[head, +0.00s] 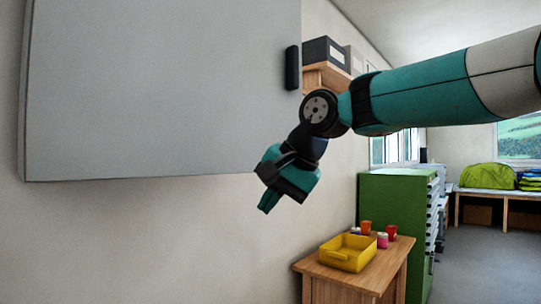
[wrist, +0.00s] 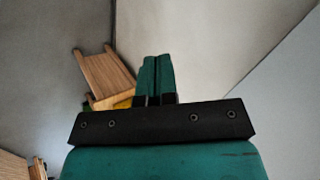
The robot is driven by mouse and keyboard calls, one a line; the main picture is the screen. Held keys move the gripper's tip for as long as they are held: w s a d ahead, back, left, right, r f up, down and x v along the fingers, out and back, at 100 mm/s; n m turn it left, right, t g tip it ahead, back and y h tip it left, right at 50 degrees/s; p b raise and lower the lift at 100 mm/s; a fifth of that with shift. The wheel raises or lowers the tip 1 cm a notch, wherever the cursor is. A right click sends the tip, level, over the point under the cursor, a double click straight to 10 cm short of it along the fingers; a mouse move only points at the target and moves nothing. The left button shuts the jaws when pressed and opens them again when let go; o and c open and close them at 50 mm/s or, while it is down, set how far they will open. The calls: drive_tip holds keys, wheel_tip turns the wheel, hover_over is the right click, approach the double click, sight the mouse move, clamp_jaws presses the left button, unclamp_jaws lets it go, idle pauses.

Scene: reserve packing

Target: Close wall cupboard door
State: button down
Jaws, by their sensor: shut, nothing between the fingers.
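The wall cupboard door (head: 150,90) is a large pale grey panel filling the upper left of the head view. Its black upright handle (head: 293,68) is near the panel's right edge. I cannot tell from these frames how far the door stands from the cupboard body. My gripper (head: 268,203) is shut and empty, pointing down and left, just below the panel's lower right part and apart from the handle. In the wrist view my gripper's fingers (wrist: 155,72) are together, and a pale grey surface (wrist: 262,85), probably the door, lies to the right.
A wooden table (head: 385,278) stands below right with a yellow tray (head: 347,262) and several small cups. Behind it is a green cabinet (head: 390,195). A wooden shelf with a dark box (head: 325,53) is beyond the handle. The wall below the panel is bare.

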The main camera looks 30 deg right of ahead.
drive_tip(key=w+d+r+m+t+h+p, duration=0.1)
drive_tip(key=w+d+r+m+t+h, duration=0.15)
drive_tip(key=d+r+m, duration=0.75)
drive_tip(key=w+f+n+p, duration=0.1)
drive_tip(key=w+f+p, duration=0.2)
drive_tip(key=w, duration=0.9)
drive_tip(key=shift+f+n, duration=0.4)
drive_tip(key=shift+f, duration=0.1)
drive_tip(key=shift+w+a+t, duration=0.1)
drive_tip(key=shift+t, duration=0.15)
